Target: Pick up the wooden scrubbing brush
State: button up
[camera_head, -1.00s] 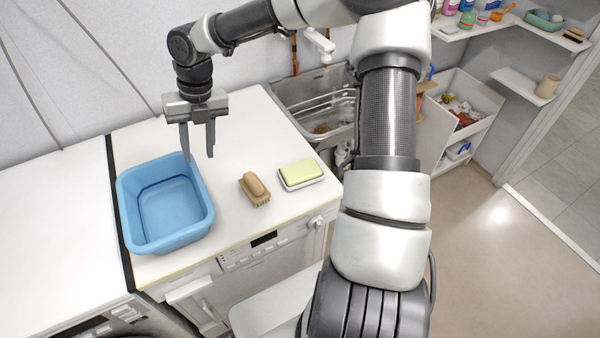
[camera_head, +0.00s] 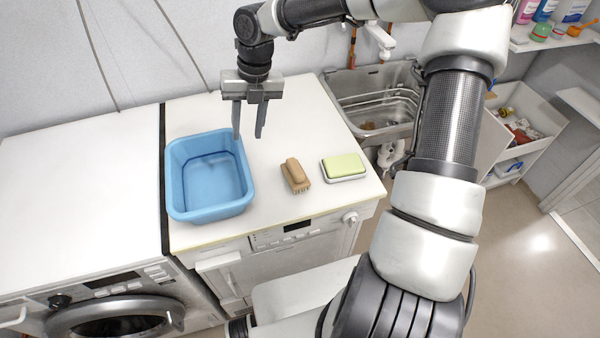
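The wooden scrubbing brush (camera_head: 296,175) lies on the white top of the machine, bristles down, between the blue basin and the green soap. My gripper (camera_head: 247,137) is above the worktop, up and to the left of the brush in the picture, close to the basin's right rim. Its two fingers point down, are apart, and hold nothing. Nothing hides the brush.
The blue basin (camera_head: 169,180) stands left of the brush and looks empty. Green soap on a white dish (camera_head: 344,167) sits just right of the brush. A metal sink (camera_head: 372,88) with a tap (camera_head: 380,38) is behind right. A washing machine (camera_head: 60,285) stands front left.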

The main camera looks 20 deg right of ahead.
aim_at(295, 167)
dwell(0.3)
